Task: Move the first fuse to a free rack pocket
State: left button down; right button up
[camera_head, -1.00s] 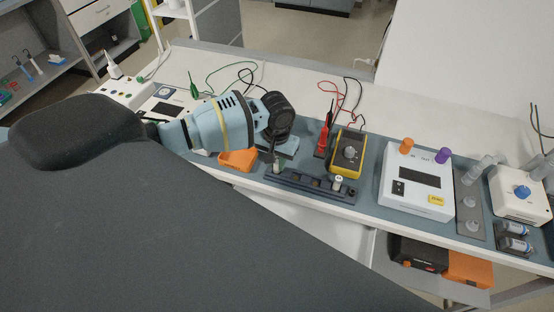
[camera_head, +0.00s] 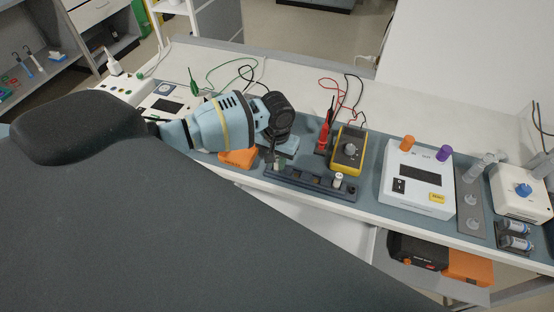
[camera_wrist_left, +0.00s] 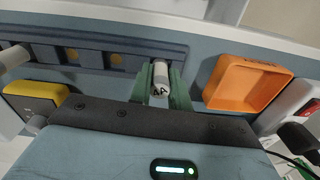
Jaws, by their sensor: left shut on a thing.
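My left gripper (camera_wrist_left: 160,85) is shut on a white fuse (camera_wrist_left: 161,78) with dark lettering on its end, held between green fingers. In the head view the gripper (camera_head: 274,160) is over the left end of the dark fuse rack (camera_head: 313,186). The rack also shows in the wrist view (camera_wrist_left: 60,50), with several empty pockets beside the held fuse. I cannot tell whether the fuse's lower end is clear of its pocket. Another white fuse (camera_head: 338,180) stands upright near the rack's right end. My right gripper is not in view.
An orange tray (camera_wrist_left: 246,85) sits close beside the gripper. A yellow multimeter (camera_head: 348,150) stands behind the rack, with red probes (camera_head: 324,138) next to it. A white tester (camera_head: 416,180) with orange and purple knobs is to the right. The bench's front edge is close.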

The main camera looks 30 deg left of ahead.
aim_at(277, 158)
pick_arm(q)
jog(key=c, duration=1.2)
grip_release()
jog(key=shift+c, duration=0.2)
notch_tip(277, 158, up, 7)
jog(key=shift+f+p, duration=0.15)
jog(key=shift+p, duration=0.25)
jog(key=shift+r, duration=0.55)
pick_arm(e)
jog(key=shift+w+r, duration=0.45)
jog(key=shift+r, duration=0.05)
pick_arm(q)
jog(key=shift+s+f, duration=0.1)
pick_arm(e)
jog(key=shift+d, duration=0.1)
